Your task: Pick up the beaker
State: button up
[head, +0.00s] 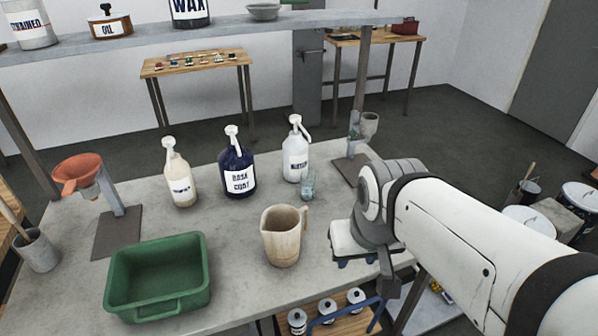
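A small clear glass beaker (308,185) stands upright on the grey table, close in front of the white pump bottle (296,152). A larger beige jug (281,238) with a handle and a spout stands nearer, left of my arm. My gripper (358,264) is at the table's right side, right of the jug and in front and to the right of the glass beaker. It is apart from both. Its fingers are small and dark below the white wrist, and their opening is not clear. I see nothing held in it.
A green bin (158,312) stands at front left. A cream bottle (180,178) and a dark blue bottle (237,170) stand left of the white one. Metal stands are at left and back right. A shelf (250,30) crosses above the table's back.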

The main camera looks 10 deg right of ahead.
aim_at(308, 186)
jog(key=u, duration=0.05)
jog(key=k, duration=0.2)
jog(key=z, duration=2.4)
jog(key=k, duration=0.65)
jog(key=u, duration=1)
jog(key=i, duration=1)
jog(key=u, duration=0.05)
